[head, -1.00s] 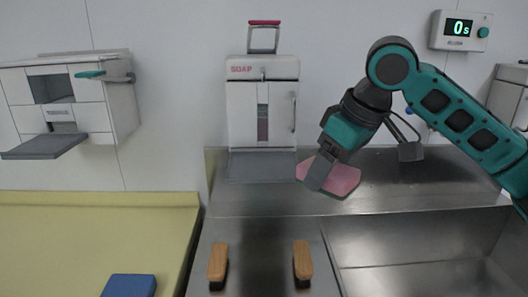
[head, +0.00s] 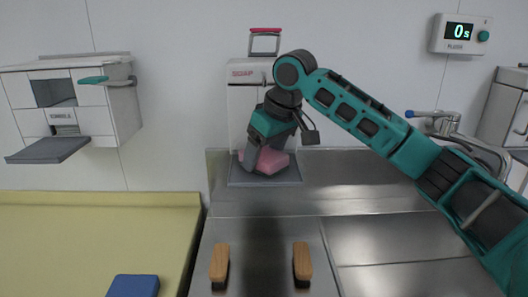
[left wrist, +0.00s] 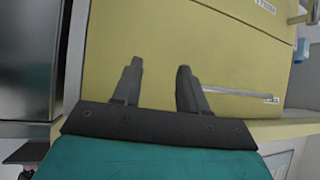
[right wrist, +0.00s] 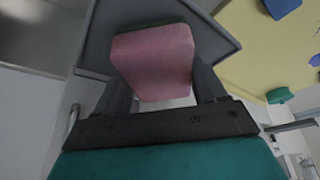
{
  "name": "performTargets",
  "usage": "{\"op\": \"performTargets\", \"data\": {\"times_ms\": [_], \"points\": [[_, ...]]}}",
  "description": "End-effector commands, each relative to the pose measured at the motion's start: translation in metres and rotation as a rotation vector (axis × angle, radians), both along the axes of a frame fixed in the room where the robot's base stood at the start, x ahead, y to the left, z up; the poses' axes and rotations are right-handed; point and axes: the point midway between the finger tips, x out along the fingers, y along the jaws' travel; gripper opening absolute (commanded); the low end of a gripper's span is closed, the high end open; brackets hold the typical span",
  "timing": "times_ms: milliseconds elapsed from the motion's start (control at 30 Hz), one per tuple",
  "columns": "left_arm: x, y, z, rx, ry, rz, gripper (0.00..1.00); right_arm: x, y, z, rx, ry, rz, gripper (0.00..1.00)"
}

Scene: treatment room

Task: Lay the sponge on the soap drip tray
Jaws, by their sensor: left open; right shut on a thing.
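The pink sponge (head: 269,161) is over the grey soap drip tray (head: 278,182) below the soap dispenser. I cannot tell whether it touches the tray. My right gripper (head: 252,163) is shut on the sponge. In the right wrist view the sponge (right wrist: 155,62) sits between the two fingers of the right gripper (right wrist: 165,85), with the grey tray (right wrist: 98,40) behind it. My left gripper (left wrist: 155,85) is open and empty in the left wrist view, with a yellow surface beyond it; it is not in the head view.
The white soap dispenser (head: 243,115) stands on the wall behind the tray. Two wooden-handled brushes (head: 220,262) lie at the front of the steel counter (head: 350,180). A towel dispenser (head: 110,110) hangs at left above a yellow surface (head: 90,230) with a blue block (head: 133,286). A tap (head: 445,122) stands at right.

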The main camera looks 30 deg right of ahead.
Motion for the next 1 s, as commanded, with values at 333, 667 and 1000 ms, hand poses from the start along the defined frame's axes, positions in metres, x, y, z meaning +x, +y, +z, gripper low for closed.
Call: {"op": "performTargets", "data": {"times_ms": [333, 667, 1000], "points": [[0.0012, -0.0005, 0.0007, -0.001, -0.003, 0.0, 0.43, -0.0004, -0.0001, -0.0042, 0.001, -0.001, 0.0, 0.43], [0.003, -0.0006, 0.0018, -0.001, -0.007, -0.001, 0.43, -0.0006, -0.0001, -0.0052, 0.002, -0.002, 0.0, 0.96], [0.0028, -0.0005, 0.0015, -0.001, -0.007, -0.001, 0.43, -0.0016, -0.0004, 0.0016, 0.002, -0.003, 0.0, 0.96]]}}
